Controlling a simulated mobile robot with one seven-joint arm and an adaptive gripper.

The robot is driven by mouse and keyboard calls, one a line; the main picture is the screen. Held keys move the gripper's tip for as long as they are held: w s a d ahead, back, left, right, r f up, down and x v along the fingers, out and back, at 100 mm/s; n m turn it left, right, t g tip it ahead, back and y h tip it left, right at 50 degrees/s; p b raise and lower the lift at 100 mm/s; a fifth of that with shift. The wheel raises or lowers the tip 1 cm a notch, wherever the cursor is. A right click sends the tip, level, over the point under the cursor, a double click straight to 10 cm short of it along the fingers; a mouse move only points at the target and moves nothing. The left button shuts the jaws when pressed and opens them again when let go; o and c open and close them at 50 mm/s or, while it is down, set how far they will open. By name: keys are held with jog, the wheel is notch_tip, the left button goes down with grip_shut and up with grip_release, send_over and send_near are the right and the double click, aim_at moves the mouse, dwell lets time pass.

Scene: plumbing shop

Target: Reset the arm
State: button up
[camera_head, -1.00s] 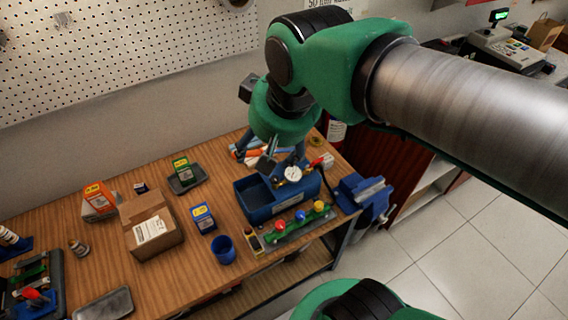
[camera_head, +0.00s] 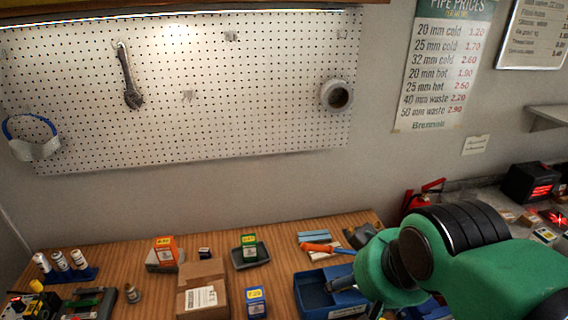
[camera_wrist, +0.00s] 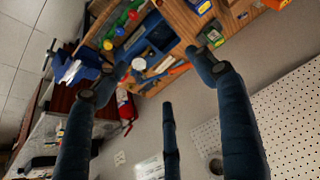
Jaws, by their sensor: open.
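My arm fills the lower right of the head view, and its green wrist (camera_head: 378,268) hangs in front of the bench's right end. My gripper (camera_wrist: 155,82) shows in the wrist view with its dark fingers spread wide and nothing between them. Beyond the fingers are the bench and the wall, upside down. In the head view the gripper is mostly hidden or cut off by the lower edge. A blue bin (camera_head: 312,297) on the bench is partly covered by my wrist; I cannot tell how far the gripper is from it.
The wooden bench (camera_head: 330,228) holds a cardboard box (camera_head: 203,275), an orange-labelled box (camera_head: 165,251), a green-and-yellow box (camera_head: 249,247) and a blue box (camera_head: 256,301). A blue vise (camera_wrist: 78,67) shows in the wrist view. A pegboard (camera_head: 200,100) covers the wall behind.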

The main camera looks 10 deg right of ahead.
notch_tip(320, 180, down, 4)
jog(key=b, duration=0.3)
jog(key=shift+r, duration=0.1)
jog(key=shift+o, duration=0.2)
